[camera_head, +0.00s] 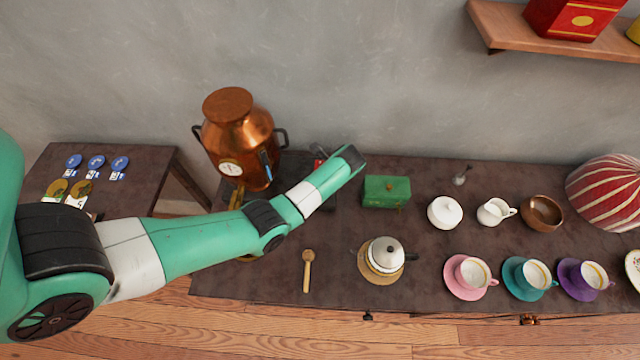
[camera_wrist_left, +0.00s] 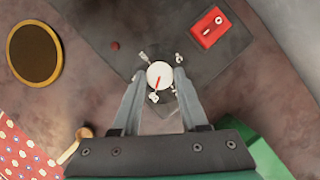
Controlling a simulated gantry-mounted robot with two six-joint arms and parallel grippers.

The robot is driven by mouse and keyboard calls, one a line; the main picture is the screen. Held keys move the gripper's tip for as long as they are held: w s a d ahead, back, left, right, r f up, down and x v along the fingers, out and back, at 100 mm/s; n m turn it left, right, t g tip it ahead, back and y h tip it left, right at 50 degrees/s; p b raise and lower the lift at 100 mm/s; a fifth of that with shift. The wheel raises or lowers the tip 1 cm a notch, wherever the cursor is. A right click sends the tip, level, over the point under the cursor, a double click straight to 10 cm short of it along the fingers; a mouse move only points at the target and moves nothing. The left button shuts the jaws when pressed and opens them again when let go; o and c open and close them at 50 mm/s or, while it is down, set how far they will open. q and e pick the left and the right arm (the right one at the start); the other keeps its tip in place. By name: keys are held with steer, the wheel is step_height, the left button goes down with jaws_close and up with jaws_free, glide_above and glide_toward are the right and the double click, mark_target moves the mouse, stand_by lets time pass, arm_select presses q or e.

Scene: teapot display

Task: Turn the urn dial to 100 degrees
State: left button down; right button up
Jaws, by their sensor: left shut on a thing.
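The urn dial (camera_wrist_left: 163,71) is a small round white knob with a red pointer line, on a dark plate in the left wrist view. The pointer points down and slightly left in that view, toward one of several small labels around the dial that are too small to read. My left gripper (camera_wrist_left: 159,80) has a finger on each side of the dial and is shut on it. In the head view my left arm hides the dial and the fingers. The copper urn (camera_head: 237,140) stands at the back left with a round white gauge (camera_head: 230,169). My right gripper is not in view.
A red switch box (camera_wrist_left: 209,27) sits on the plate near the dial. A green box (camera_head: 386,191) stands right of my wrist. A wooden spoon (camera_head: 307,270), a white teapot (camera_head: 385,252) and several cups lie nearer the front. A shelf (camera_head: 550,35) hangs upper right.

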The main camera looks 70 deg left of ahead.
arm_select(q)
steer(key=shift+r+m+p, duration=0.2)
steer(key=shift+m+p, duration=0.1)
steer(key=shift+p, duration=0.35)
steer(key=m+t+p, duration=0.1)
steer(key=m+p, duration=0.2)
steer(key=p, duration=0.2)
steer(key=m+t+p, duration=0.2)
steer(key=m+p, duration=0.2)
steer(key=p, duration=0.1)
steer(key=m+t+p, duration=0.1)
steer(key=m+p, duration=0.3)
steer(key=p, duration=0.1)
steer(key=shift+s+a+r, duration=0.1)
steer(key=shift+s+r, duration=0.05)
steer(key=shift+s, duration=0.25)
steer(key=shift+f+m+t+h+p, duration=0.2)
steer(key=shift+m+t+h+p, duration=0.1)
steer(key=shift+m+p, duration=0.5)
steer(key=shift+f+m+t, duration=0.15)
steer(key=shift+m+t, duration=0.15)
steer(key=shift+m, duration=0.4)
steer(key=shift+c, duration=2.2)
jaws_free()
steer(key=shift+s, duration=0.1)
